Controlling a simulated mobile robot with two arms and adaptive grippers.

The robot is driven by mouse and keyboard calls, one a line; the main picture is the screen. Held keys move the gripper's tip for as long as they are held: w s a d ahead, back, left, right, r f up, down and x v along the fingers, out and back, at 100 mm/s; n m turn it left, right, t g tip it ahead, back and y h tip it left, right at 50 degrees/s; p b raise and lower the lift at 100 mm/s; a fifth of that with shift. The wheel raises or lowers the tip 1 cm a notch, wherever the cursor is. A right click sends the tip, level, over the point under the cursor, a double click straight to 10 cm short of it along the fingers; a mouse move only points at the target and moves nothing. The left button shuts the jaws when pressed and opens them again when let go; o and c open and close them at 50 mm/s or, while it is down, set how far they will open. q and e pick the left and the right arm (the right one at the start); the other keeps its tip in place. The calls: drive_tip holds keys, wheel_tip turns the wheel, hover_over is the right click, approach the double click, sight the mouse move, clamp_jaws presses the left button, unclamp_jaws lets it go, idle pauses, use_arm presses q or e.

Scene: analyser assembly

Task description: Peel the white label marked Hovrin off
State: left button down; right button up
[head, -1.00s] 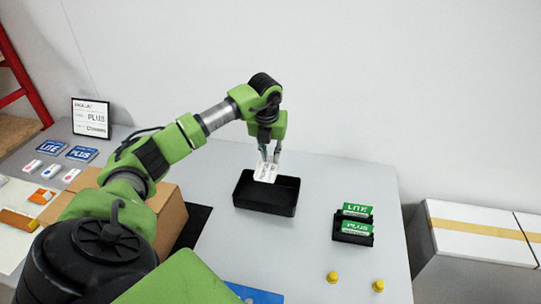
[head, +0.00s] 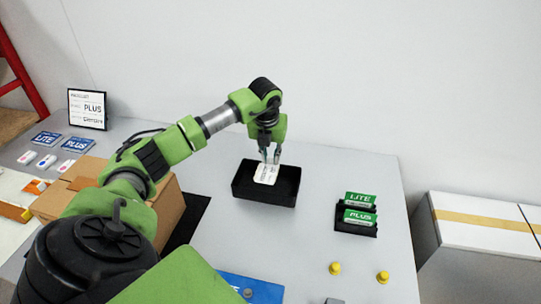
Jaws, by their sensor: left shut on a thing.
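My left gripper (head: 270,157) is over the black tray (head: 264,196), pointing down. It is shut on a white label (head: 266,174) with faint grey print, too small to read. The label hangs below the fingertips, inside the outline of the tray's opening. Whether it touches the tray floor I cannot tell. My right gripper is not in view.
A black holder (head: 356,231) with green LITE and PLUS cards stands to the right. Two yellow knobs (head: 335,268) are near the front. A cardboard box (head: 168,205) is behind my left arm. Blue cards (head: 78,145) and a framed sign (head: 88,108) are at the left. The table between tray and holder is clear.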

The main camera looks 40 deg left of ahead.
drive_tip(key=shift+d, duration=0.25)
use_arm(q)
drive_tip(key=c, duration=1.8)
unclamp_jaws()
drive_tip(key=shift+c, duration=0.2)
drive_tip(key=shift+w+a+p+v, duration=0.1)
drive_tip(key=shift+w+p+v, duration=0.05)
drive_tip(key=shift+p+v, duration=0.6)
drive_tip(key=shift+w+a+p+v, duration=0.15)
drive_tip(key=shift+p+v, duration=0.3)
drive_tip(key=shift+v, duration=0.45)
drive_tip(key=shift+w+a+p+v, duration=0.1)
drive_tip(key=shift+w+p+v, duration=0.1)
drive_tip(key=shift+p+v, duration=0.55)
drive_tip(key=shift+r, duration=0.15)
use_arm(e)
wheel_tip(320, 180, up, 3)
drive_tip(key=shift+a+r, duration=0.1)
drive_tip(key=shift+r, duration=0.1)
